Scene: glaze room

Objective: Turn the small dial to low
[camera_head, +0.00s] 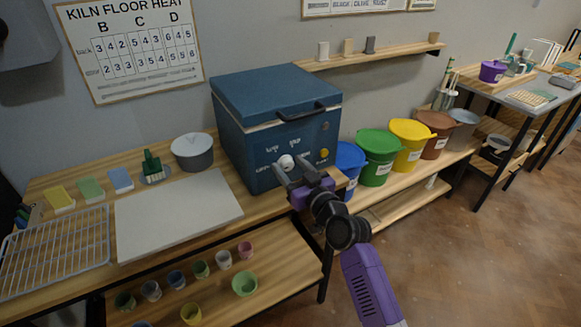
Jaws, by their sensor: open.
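A blue kiln-like box (250,105) with a lid and a dark front handle stands on the wooden bench. A small white dial (286,161) sits on its front face, with white lettering around it too small to read surely. A yellow button (324,153) is to the right of the dial. My gripper (289,172) is open in front of the box, its fingers close to the dial and just below it. I cannot tell whether the fingers touch the dial. The dial's pointer direction is not clear.
A pale board (178,212) and a wire rack (60,250) lie on the bench to the left. A grey lidded pot (192,152) stands left of the box. Blue (348,165), green (378,158) and yellow (411,145) buckets stand to the right. Open floor lies at the lower right.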

